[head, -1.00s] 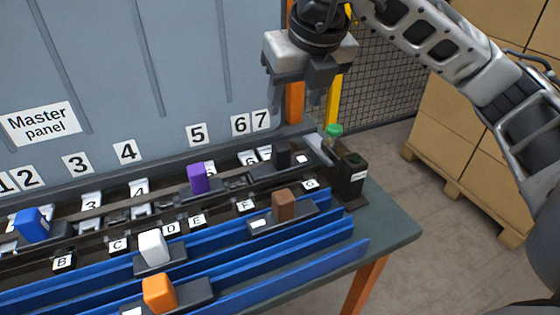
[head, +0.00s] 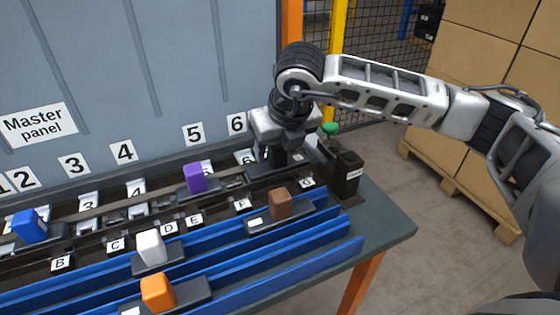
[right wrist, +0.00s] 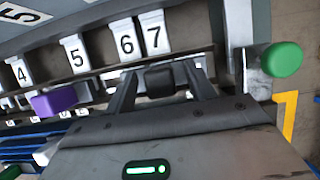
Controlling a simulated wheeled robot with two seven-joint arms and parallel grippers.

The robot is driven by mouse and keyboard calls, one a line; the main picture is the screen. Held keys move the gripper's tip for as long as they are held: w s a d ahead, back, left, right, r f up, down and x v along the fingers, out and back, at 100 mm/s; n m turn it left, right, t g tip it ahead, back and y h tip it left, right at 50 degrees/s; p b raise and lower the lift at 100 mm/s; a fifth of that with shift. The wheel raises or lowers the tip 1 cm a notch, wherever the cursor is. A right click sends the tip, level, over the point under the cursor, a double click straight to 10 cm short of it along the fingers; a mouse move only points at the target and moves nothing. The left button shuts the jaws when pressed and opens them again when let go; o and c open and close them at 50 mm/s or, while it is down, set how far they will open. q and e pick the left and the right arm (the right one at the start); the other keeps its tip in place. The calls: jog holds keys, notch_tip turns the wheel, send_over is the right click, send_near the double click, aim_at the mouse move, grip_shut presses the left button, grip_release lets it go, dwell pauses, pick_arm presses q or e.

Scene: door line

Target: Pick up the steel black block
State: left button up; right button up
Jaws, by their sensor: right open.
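The black block (right wrist: 160,80) shows in the right wrist view, near the signs 6 and 7. In that view my right gripper (right wrist: 161,88) has its two fingers apart, one on each side of the block. In the head view my right gripper (head: 280,156) points down over the right end of the rail and largely hides the block. I cannot tell whether the fingers touch it. My left gripper is not in view.
A purple block (head: 195,178), a brown block (head: 281,203), a white block (head: 151,246), an orange block (head: 158,292) and a blue block (head: 29,225) stand on carriers. A green button (head: 330,128) is close right of my gripper. The master panel (head: 90,85) rises behind.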

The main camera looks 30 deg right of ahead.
grip_shut()
jog(key=shift+r, duration=0.15)
